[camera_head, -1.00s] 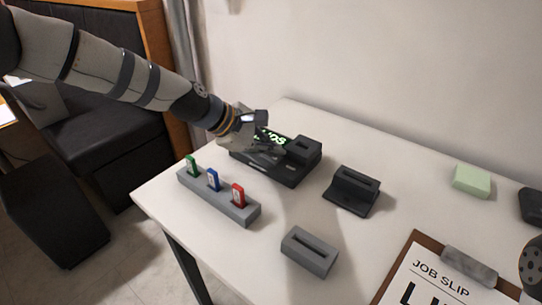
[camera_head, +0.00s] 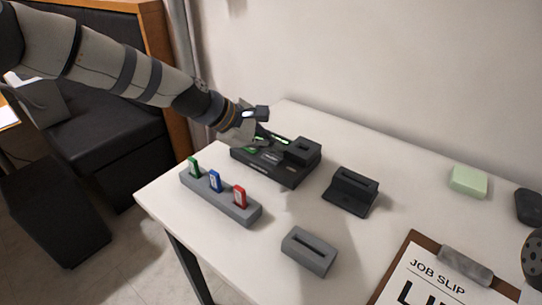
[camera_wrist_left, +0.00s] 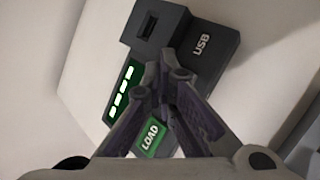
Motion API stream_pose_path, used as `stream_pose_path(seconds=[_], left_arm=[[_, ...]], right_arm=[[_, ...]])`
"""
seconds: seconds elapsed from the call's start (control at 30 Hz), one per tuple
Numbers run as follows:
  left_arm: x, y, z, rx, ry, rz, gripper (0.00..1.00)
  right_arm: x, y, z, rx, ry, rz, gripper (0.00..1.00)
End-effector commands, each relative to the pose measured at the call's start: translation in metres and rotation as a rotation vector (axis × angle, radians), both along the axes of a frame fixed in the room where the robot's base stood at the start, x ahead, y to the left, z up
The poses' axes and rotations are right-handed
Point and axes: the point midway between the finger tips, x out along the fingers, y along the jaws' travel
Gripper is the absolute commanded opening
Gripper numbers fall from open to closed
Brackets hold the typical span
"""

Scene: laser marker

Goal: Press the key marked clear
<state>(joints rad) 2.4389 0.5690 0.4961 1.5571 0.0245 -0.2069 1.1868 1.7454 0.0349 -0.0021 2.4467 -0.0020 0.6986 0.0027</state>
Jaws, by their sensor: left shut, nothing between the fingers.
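The black laser marker console (camera_head: 283,177) stands near the table's back left. I see no key marked clear; my fingers cover part of the key panel. My left gripper (camera_head: 262,142) is over the console's left part. In the left wrist view my left gripper (camera_wrist_left: 172,68) has its fingertips together with nothing between them; whether they touch a key I cannot tell.
A grey rack (camera_head: 225,203) with green, blue and red sticks stands in front of the console. A dark holder (camera_head: 350,192), a grey slotted block (camera_head: 308,252), a green block (camera_head: 468,181) and a job slip clipboard (camera_head: 408,240) lie to the right.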

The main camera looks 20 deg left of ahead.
Motion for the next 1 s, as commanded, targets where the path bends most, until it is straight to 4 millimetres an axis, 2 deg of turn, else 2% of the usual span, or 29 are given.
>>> stream_pose_path(seconds=[0.17, 0.27, 0.7, 1.0], left_arm=[[0.000, 0.000, -0.002, 0.001, 0.003, 0.000, 0.00], [0.000, 0.000, 0.003, 0.001, 0.001, 0.000, 0.00], [0.000, 0.000, 0.049, 0.001, -0.005, 0.000, 0.00], [-0.001, 0.000, 0.047, 0.000, 0.005, 0.000, 0.00]], right_arm=[[-0.001, 0.000, -0.001, 0.000, 0.002, 0.000, 0.40], [0.002, 0.000, 0.002, 0.000, -0.005, 0.000, 0.40], [0.022, 0.000, 0.023, 0.000, -0.076, 0.000, 0.40], [0.022, 0.000, 0.023, 0.000, -0.076, 0.000, 0.40]])
